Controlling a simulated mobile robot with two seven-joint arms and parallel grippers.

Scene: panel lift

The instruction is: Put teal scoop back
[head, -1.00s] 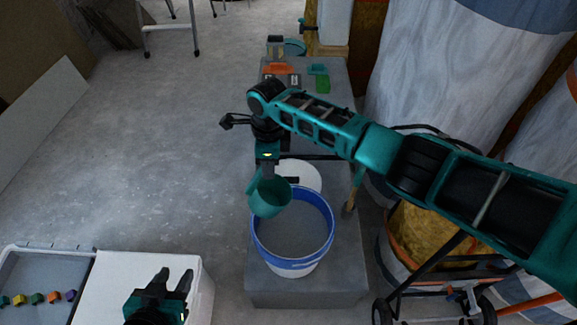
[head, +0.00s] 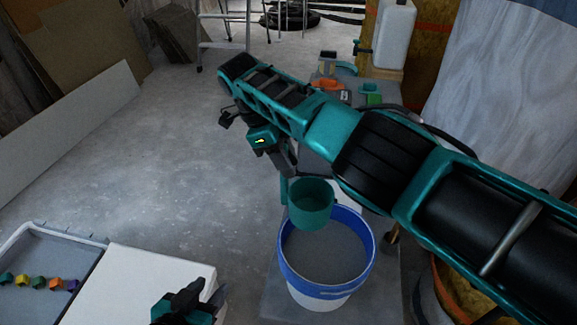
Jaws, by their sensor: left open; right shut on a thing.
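The teal scoop (head: 311,205) is in the head view, right of centre, with its cup over the blue-rimmed bucket (head: 285,268). My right gripper (head: 285,165) is shut on the scoop's handle, and my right arm comes in from the right above it. The scoop looks upright; its contents cannot be made out. The bucket holds a smooth grey fill and stands on a grey bench (head: 270,295). My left gripper (head: 190,299) is open and empty at the bottom edge, over a white surface.
A white box (head: 125,285) and a grey tray (head: 45,255) with several small coloured blocks are at lower left. Orange (head: 328,84) and green (head: 373,99) items lie at the bench's far end. A white container (head: 393,35) stands behind. Open floor lies left of the bench.

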